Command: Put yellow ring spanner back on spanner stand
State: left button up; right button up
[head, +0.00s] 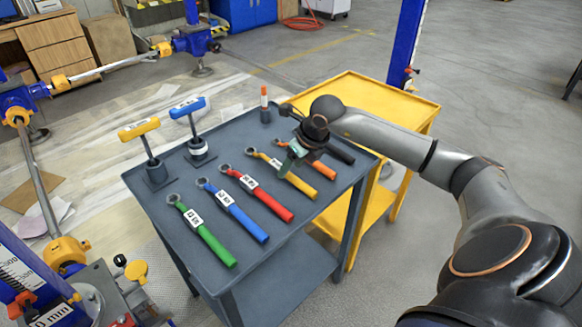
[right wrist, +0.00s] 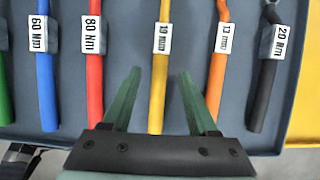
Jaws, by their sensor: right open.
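The yellow ring spanner (head: 298,182) lies on the top of a grey trolley (head: 250,255), in a row of coloured tools. Its ring end points to the back left, and it carries a white label that reads 19 mm in the right wrist view (right wrist: 158,85). My right gripper (head: 294,150) is over the spanner's middle in the head view. In the right wrist view its green fingers (right wrist: 160,73) are open, one on each side of the yellow handle, with nothing held. I cannot pick out a separate spanner stand. My left gripper is not in view.
Green (head: 205,235), blue (head: 240,215) and red (head: 262,197) tools lie left of the spanner; orange (head: 320,170) and black (head: 340,154) ones lie close on its right. T-handled tools (head: 140,130) stand at the trolley's back left. A yellow trolley (head: 395,105) adjoins behind.

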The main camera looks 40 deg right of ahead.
jog(key=v, duration=1)
jog(key=shift+s+r+p, duration=0.15)
jog(key=shift+r+p, duration=0.2)
jog(key=shift+p, duration=0.1)
